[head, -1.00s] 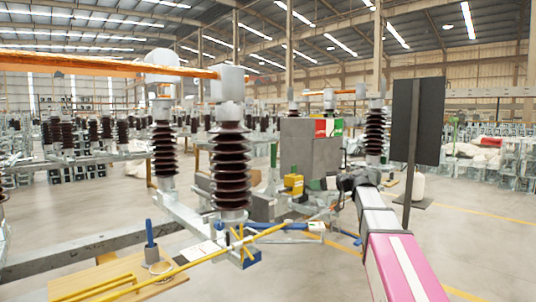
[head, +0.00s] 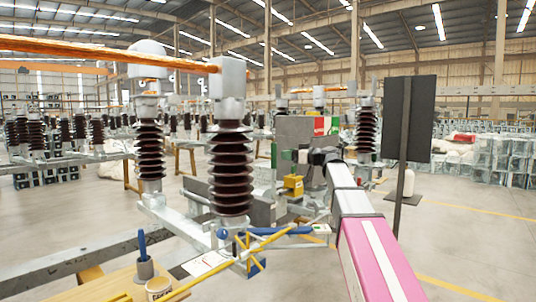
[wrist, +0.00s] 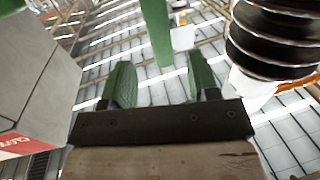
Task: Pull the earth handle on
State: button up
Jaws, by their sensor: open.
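A green bar (wrist: 157,30), which looks like the earth handle, hangs into the top middle of the wrist view. My gripper (wrist: 161,78) has two green fingers set wide apart, with the bar's lower end between and beyond them. I see no contact between bar and fingers. In the head view, a small green upright piece (head: 274,155) stands left of the grey box and may be the same handle. My gripper's dark wrist (head: 325,157) is in front of the box; its fingers are too small there to judge.
The grey mechanism box (head: 293,130) with red and green labels is close on the left in the wrist view (wrist: 30,70). A brown ribbed insulator (wrist: 275,45) is close on the right. A black panel (head: 406,120) on a post stands right of my arm.

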jog(key=x, duration=0.9)
grip_shut()
jog(key=shift+s, duration=0.15)
